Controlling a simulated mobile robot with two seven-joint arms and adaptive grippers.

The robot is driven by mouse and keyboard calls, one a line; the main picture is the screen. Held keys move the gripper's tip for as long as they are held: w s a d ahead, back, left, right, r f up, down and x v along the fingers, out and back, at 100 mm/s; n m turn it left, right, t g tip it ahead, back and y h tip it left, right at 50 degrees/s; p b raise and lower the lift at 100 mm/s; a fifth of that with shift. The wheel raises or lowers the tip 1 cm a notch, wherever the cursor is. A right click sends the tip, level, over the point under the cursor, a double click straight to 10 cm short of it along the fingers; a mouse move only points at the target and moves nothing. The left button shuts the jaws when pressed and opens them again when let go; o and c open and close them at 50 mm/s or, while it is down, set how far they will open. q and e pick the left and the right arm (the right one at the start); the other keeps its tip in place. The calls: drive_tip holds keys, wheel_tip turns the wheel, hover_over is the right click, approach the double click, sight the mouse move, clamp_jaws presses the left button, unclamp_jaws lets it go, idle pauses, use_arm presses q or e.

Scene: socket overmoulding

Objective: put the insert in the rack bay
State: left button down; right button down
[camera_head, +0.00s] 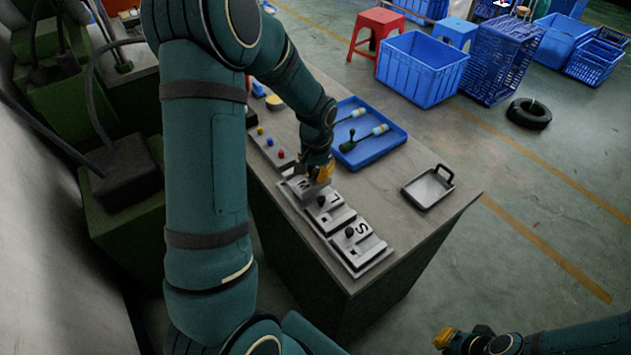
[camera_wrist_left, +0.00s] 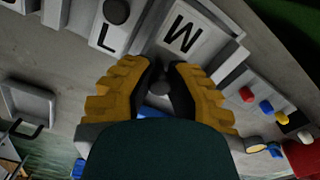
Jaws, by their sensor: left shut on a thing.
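The grey rack (camera_head: 372,264) lies along the bench's front edge, with bays in a row. Grey inserts with dark knobs sit in the T- or L-marked bay (camera_head: 332,214) and the S-marked bay (camera_head: 357,243). My right gripper (camera_head: 446,338) hangs low at the right, away from the bench.
A blue tray (camera_head: 385,152) with two handled tools stands behind the rack. A metal tray with a black handle (camera_head: 428,188) lies to the right. Coloured buttons (camera_head: 270,141) sit at the bench's left. Blue crates (camera_head: 420,66) and a red stool (camera_head: 375,22) stand on the floor.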

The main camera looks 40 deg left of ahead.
use_arm(q)
wheel_tip(320, 180, down, 3)
drive_tip(key=shift+f+b, duration=0.1)
drive_tip(key=shift+b, duration=0.25)
drive_tip(key=c, duration=1)
unclamp_jaws()
wheel_tip(320, 180, up, 12)
drive_tip(key=p, duration=0.2)
drive_tip(key=shift+p, duration=0.3)
